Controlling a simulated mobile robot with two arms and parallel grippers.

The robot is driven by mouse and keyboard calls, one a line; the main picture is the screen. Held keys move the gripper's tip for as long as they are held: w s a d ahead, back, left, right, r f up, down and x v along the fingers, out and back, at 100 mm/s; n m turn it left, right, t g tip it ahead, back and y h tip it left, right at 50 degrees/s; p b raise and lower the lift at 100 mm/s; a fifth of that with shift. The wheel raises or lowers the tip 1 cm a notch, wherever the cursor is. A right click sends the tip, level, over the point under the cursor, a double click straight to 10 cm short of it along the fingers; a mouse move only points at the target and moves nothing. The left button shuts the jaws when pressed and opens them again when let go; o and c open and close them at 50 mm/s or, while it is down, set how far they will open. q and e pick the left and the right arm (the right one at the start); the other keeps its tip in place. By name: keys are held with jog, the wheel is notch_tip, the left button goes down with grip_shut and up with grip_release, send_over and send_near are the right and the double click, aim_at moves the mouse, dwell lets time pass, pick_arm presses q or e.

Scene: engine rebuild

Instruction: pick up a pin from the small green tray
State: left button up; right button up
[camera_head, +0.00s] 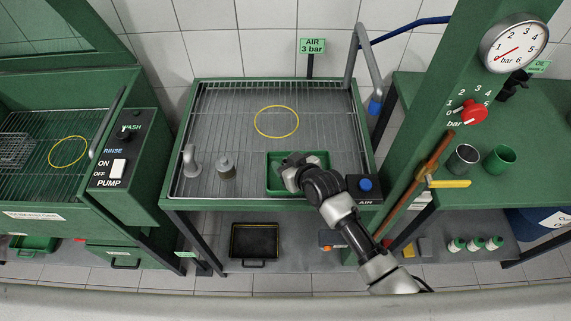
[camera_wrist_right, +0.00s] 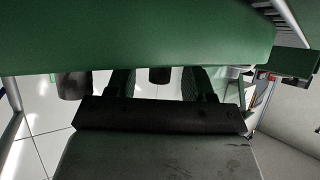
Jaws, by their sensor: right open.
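The small green tray (camera_head: 275,184) sits at the front right of the wire-grid bench in the head view. My right gripper (camera_head: 291,164) is over the tray, with the wrist and arm covering much of its inside. In the right wrist view my gripper's two dark fingers (camera_wrist_right: 158,84) stand apart, their far ends running up to a broad green surface (camera_wrist_right: 140,35). I cannot tell whether that surface is the tray or the bench. I cannot make out a pin in either view; the gripper hides part of the tray. My left gripper is not in view.
The wire-grid bench (camera_head: 240,100) holds a yellow ring (camera_head: 276,121), a grey metal cylinder (camera_head: 226,166) and a bent metal spout (camera_head: 190,158). A blue button (camera_head: 366,184) is right of the tray. A green post (camera_head: 440,110) stands farther right.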

jog(key=shift+c, duration=0.3)
grip_shut()
